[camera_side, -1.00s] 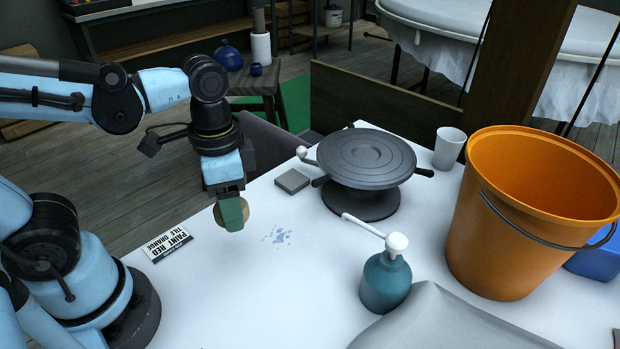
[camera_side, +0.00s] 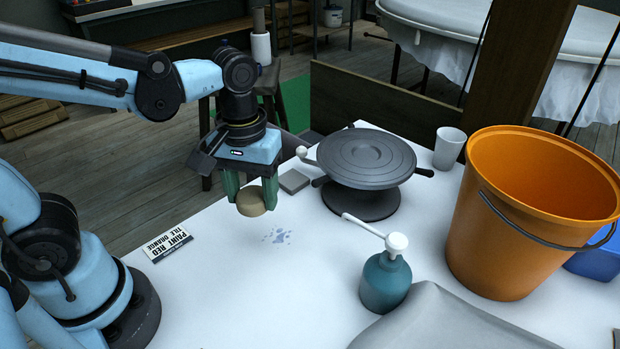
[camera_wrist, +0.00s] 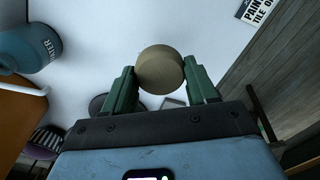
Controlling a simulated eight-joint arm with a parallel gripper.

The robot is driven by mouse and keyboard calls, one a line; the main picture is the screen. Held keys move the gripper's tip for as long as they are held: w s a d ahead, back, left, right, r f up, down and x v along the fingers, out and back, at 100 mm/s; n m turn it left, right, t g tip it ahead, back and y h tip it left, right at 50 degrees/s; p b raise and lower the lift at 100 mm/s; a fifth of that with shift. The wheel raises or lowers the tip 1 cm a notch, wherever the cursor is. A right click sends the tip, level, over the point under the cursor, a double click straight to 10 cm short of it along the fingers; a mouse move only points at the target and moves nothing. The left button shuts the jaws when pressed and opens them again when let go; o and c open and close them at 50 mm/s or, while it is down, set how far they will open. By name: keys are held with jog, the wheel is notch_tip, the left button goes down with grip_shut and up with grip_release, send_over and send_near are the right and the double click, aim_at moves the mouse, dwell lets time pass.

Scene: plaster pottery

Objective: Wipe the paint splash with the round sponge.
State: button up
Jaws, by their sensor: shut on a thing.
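The round sponge (camera_side: 251,201) is a tan disc between the green fingers of my gripper (camera_side: 252,190), which is shut on it. It also shows in the wrist view (camera_wrist: 160,69) between both fingers of my gripper (camera_wrist: 160,78). The sponge is just above the white table, left of the paint splash; I cannot tell whether it touches the table. The paint splash (camera_side: 279,237) is a small cluster of blue-grey spots on the table. I cannot make it out in the wrist view.
A grey square block (camera_side: 293,181) and a dark turntable (camera_side: 366,160) stand behind the splash. A teal pump bottle (camera_side: 385,283) stands right of it, with an orange bucket (camera_side: 530,215) farther right. A paint label card (camera_side: 168,245) lies left.

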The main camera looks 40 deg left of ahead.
jog(key=w+n, duration=0.3)
jog(key=n, duration=2.2)
send_near(295, 225)
jog(key=shift+f, duration=2.15)
notch_tip(295, 225, down, 2)
jog(key=shift+f, duration=0.1)
jog(key=shift+s, duration=0.8)
jog(key=shift+c, duration=0.4)
jog(key=shift+s, duration=2.95)
jog(key=shift+w, duration=3.75)
notch_tip(295, 225, up, 8)
